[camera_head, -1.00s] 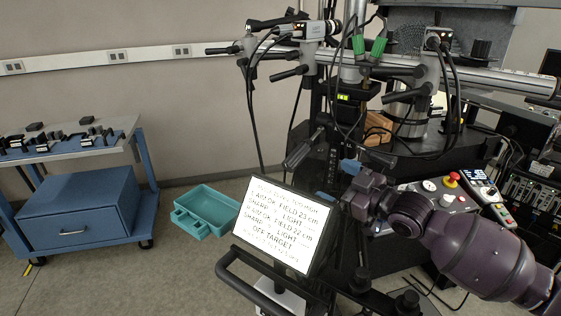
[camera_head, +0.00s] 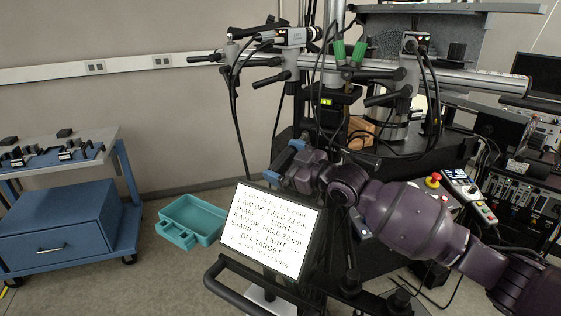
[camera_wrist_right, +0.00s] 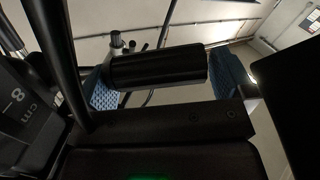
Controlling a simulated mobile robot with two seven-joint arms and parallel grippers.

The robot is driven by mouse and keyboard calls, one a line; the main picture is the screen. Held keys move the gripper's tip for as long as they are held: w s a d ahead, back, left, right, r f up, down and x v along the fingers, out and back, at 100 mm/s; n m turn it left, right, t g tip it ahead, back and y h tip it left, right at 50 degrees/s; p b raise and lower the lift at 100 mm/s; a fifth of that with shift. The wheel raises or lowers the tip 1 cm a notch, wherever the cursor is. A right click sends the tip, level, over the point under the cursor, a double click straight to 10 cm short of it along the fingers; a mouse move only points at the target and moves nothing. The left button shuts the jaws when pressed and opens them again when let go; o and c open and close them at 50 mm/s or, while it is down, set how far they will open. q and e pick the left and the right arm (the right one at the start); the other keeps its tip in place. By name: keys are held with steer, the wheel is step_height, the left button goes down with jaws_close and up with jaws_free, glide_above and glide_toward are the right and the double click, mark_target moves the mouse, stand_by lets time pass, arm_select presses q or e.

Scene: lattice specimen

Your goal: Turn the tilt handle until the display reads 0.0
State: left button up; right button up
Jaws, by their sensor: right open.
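My right gripper (camera_head: 284,161) is open, with blue fingertips, in front of the dark camera stand in the head view. In the right wrist view, its blue pads (camera_wrist_right: 168,84) lie on either side of a black cylindrical grip (camera_wrist_right: 158,68), probably the tilt handle. The fingers look apart from it, though I cannot tell the depth. In the head view the handle is not clearly distinguishable near the gripper. A small display (camera_head: 326,101) glows yellow-green on the stand above the gripper; its digits are too small to read. My left gripper is not in view.
A tilted white screen (camera_head: 272,228) with text, including "OFF TARGET", stands just below my right gripper. Cables hang around the stand. A control panel with a red button (camera_head: 433,180) is at right. A teal bin (camera_head: 190,222) and blue cabinet (camera_head: 70,236) stand left.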

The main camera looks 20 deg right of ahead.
steer(key=shift+w+a, duration=0.35)
steer(key=shift+w, duration=0.1)
